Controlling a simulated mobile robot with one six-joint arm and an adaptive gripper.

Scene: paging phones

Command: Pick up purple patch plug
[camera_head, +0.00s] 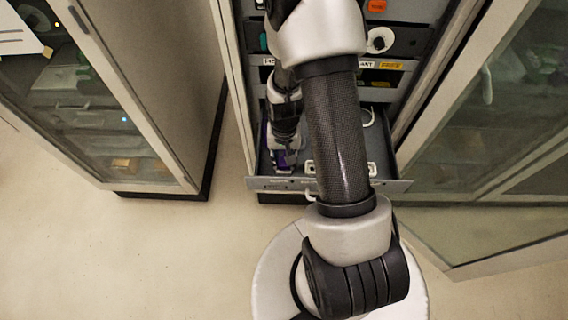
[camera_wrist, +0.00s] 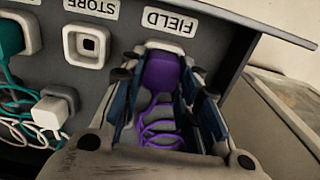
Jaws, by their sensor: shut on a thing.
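The purple patch plug (camera_wrist: 161,72) sits between the fingers of my gripper (camera_wrist: 163,92) in the wrist view, close below the label reading FIELD (camera_wrist: 168,22). A coiled purple cord (camera_wrist: 160,128) trails from it. My gripper is shut on the plug. In the head view a bit of purple (camera_head: 283,160) shows at my gripper (camera_head: 284,158), inside the left part of the open drawer (camera_head: 385,186). My fingers hide the plug's sides, and I cannot tell whether it is still seated in a socket.
A white socket (camera_wrist: 87,45) under the STORE label is beside the plug. A teal plug (camera_wrist: 10,35), teal cord and white plug (camera_wrist: 49,113) are at the left. Cabinets (camera_head: 165,90) flank the open drawer; the floor (camera_head: 130,250) at front left is clear.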

